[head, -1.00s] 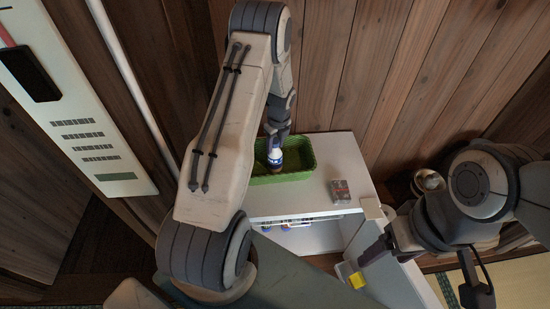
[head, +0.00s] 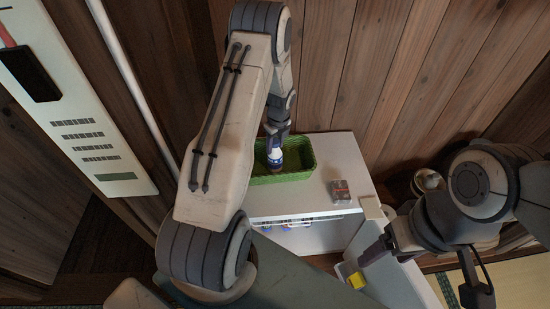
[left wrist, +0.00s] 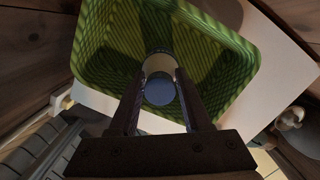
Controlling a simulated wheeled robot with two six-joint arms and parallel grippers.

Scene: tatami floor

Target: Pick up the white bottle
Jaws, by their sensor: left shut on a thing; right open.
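The white bottle (head: 275,159) stands in a green basket (head: 300,176) on a white cabinet. My left gripper (head: 274,145) reaches down from above and is shut on the bottle's upper part. In the left wrist view, the bottle's round blue top (left wrist: 160,90) sits between the two fingers, inside the basket (left wrist: 228,50). The lower part of the bottle is hidden by the basket wall and the fingers. My right gripper (head: 372,256) is open and empty, low at the right, away from the bottle.
A small clear-and-red box (head: 340,191) lies on the cabinet top (head: 318,203) right of the basket. Several small items (head: 288,225) stand on the shelf below. A yellow object (head: 356,280) is near my right gripper. A wooden wall (head: 325,75) rises close behind.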

